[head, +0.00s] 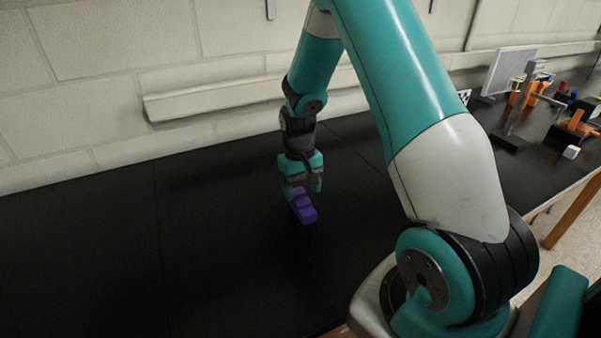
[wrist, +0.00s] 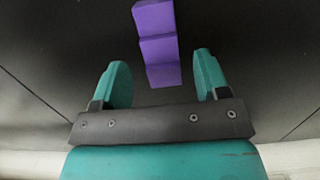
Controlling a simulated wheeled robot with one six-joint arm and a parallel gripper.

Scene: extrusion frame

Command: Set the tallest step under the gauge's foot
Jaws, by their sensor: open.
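A purple stepped block (head: 304,211) lies on the black bench top below my gripper (head: 302,186). In the wrist view the purple block (wrist: 158,45) shows several steps in a row, running from the top edge of the picture down to between the fingers. My gripper (wrist: 160,82) is open, with one teal finger on each side of the block's near end and a gap on both sides. The gripper partly hides the block in the head view. I cannot make out a gauge for certain; a grey upright stand (head: 516,108) is at the far right.
At the far right are orange fixtures (head: 572,130), a grey panel (head: 507,70), a small white cube (head: 571,152) and small coloured items. A wall with a pale rail (head: 210,103) runs behind the bench. The bench left of the block is clear.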

